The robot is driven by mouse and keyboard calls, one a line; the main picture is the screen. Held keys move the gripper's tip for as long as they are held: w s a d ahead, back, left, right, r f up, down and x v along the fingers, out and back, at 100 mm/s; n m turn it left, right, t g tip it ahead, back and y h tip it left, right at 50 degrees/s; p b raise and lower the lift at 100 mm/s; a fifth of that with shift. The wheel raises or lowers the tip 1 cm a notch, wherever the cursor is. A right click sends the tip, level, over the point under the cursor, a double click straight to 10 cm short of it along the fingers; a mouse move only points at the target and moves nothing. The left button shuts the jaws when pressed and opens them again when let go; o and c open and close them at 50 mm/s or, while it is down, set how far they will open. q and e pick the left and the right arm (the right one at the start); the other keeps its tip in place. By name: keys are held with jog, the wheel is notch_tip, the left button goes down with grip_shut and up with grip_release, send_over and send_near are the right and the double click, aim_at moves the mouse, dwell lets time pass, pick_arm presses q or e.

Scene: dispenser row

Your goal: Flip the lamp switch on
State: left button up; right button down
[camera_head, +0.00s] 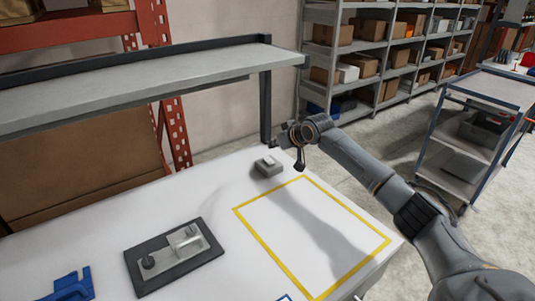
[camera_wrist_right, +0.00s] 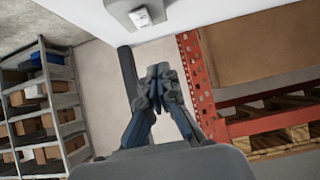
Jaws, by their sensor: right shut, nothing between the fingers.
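The switch (camera_head: 267,168) is a small grey box with a pale rocker on top, on the white table near its back edge. In the right wrist view the switch (camera_wrist_right: 124,10) is at the top edge, partly cut off, with its white rocker (camera_wrist_right: 143,17) showing. My right gripper (camera_head: 281,143) is shut and empty, above and slightly beyond the switch, apart from it. In the right wrist view its closed fingertips (camera_wrist_right: 158,71) are below the switch in the picture. I cannot tell which way the rocker is tilted. No lamp is clearly seen. My left gripper is out of view.
A dark base with a metal fixture (camera_head: 174,258) lies on the white table (camera_head: 100,215). A yellow outlined square (camera_head: 287,269) marks clear table to the right. A grey raised shelf (camera_head: 140,85) runs behind. A blue part (camera_head: 70,288) sits at the lower left.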

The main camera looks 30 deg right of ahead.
aim_at(268, 162)
jog(key=x, duration=0.4)
jog(key=shift+w+f, duration=0.15)
jog(key=shift+f, duration=0.1)
notch_tip(268, 162, down, 2)
jog(key=shift+w+f+p, duration=0.15)
jog(key=shift+f+p, duration=0.1)
jog(key=shift+p, duration=0.25)
jog(key=shift+f, duration=0.55)
